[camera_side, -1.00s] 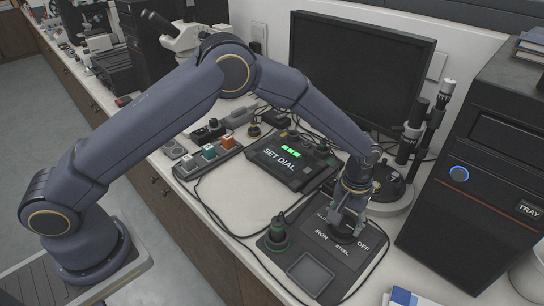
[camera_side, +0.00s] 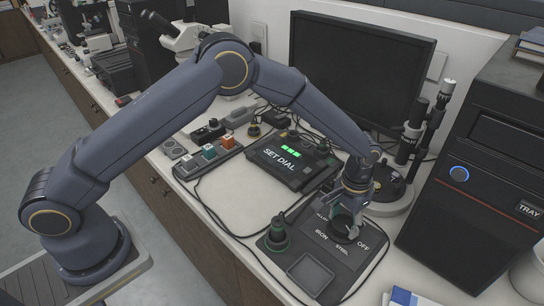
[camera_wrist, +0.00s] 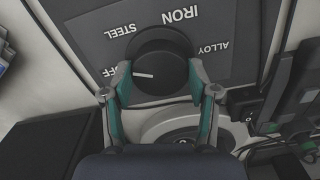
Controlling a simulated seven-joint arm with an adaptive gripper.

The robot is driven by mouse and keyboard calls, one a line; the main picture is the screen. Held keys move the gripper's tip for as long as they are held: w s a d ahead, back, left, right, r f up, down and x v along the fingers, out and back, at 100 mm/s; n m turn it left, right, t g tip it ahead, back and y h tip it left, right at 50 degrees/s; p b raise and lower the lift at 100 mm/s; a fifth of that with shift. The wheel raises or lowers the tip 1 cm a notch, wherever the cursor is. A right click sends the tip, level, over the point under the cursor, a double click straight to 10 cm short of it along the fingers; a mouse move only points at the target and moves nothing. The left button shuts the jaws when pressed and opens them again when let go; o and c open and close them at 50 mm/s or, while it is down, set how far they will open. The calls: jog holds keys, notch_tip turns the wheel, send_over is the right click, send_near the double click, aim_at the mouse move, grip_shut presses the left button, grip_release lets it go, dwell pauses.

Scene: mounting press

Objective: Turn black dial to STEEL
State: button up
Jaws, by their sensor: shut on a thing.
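The black dial (camera_wrist: 163,72) is a round knob with a white pointer line, on a dark grey panel. Labels OFF, STEEL, IRON and ALLOY are arranged around it. In the wrist view the pointer line points left, toward OFF and below STEEL. My gripper (camera_wrist: 160,80) has its two green-lined fingers on opposite sides of the dial, shut on it. In the side view my gripper (camera_side: 348,214) reaches down onto the panel (camera_side: 322,262), and its fingers partly hide the dial.
A SET DIAL display box (camera_side: 283,160) with green lights stands behind and left of the panel. A black monitor (camera_side: 358,70) and a tower (camera_side: 480,170) stand behind and right.

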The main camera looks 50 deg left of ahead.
aim_at(344, 223)
jog(key=m, duration=0.7)
dwell(0.6)
jog(key=o, duration=1.2)
jog(key=shift+c, duration=0.2)
jog(key=shift+r, duration=0.1)
notch_tip(344, 223, up, 12)
jog(key=shift+a, duration=0.1)
